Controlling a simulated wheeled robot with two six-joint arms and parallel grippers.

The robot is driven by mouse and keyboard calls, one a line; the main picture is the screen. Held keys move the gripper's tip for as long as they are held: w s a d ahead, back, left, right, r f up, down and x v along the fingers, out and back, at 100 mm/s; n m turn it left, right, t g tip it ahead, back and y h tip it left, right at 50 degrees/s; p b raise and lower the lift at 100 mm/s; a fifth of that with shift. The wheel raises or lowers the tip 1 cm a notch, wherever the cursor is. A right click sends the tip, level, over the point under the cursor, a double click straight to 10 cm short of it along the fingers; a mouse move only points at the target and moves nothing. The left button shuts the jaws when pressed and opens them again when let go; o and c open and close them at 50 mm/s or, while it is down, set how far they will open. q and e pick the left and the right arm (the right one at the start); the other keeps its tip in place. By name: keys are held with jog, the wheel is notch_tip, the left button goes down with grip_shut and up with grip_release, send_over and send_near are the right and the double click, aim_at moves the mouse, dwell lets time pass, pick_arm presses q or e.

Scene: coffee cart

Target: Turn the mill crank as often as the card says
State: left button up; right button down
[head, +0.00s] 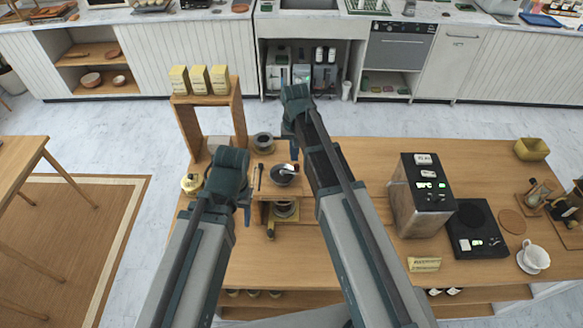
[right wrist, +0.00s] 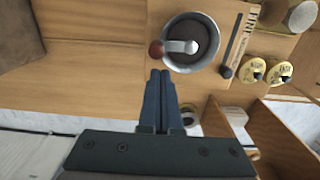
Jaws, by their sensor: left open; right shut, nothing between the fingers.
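My left gripper (head: 246,203) is open and empty, left of the mill. A small yellowish card (head: 424,264) stands at the table's front; its writing is too small to read.
A wooden rack (head: 238,112) with three yellow packets (head: 200,79) stands behind the mill. A metal machine (head: 420,195), a black scale (head: 476,229) and a white cup (head: 535,257) stand to the right.

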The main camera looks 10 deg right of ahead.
pick_arm(q)
notch_tip(320, 180, up, 6)
jog(key=p, duration=0.5)
pick_arm(e)
notch_tip(320, 180, up, 6)
jog(key=shift+f, duration=0.1)
pick_arm(q)
jog(key=shift+s, duration=0.1)
